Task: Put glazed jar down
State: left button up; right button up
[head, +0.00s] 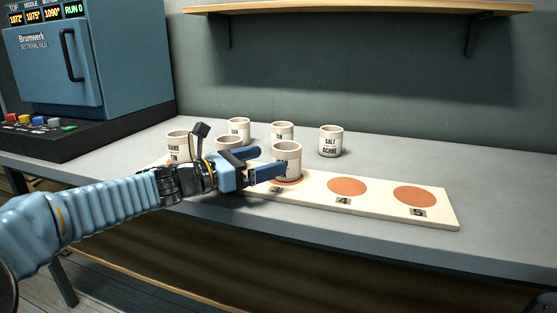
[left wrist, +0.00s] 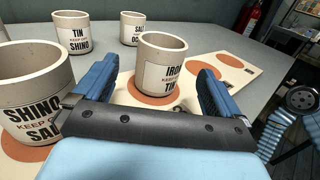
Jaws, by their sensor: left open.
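My left gripper (head: 262,164) is open, with its two blue fingers to either side of a cream jar (head: 288,157) that stands upright on spot 3 of the board. In the left wrist view this jar (left wrist: 161,62) reads "IRON" and "TIN", and the gripper (left wrist: 160,92) has a gap on both sides of it. The jar stands over an orange disc (left wrist: 140,95). The pale board (head: 318,196) has bare orange discs at spot 4 (head: 347,186) and spot 5 (head: 414,196). My right gripper does not show.
Two more jars (head: 179,146) (head: 229,145) stand at the board's left end, close to my left arm. Three jars stand behind: left (head: 238,129), middle (head: 282,132) and right (head: 331,141). A blue kiln (head: 90,60) is at the left. A shelf (head: 380,12) hangs above.

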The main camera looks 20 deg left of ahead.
pick_arm(q)
jog(key=v, duration=0.6)
jog(key=shift+s+b, duration=0.1)
jog(key=shift+b, duration=0.2)
jog(key=shift+a, duration=0.1)
dwell(0.9)
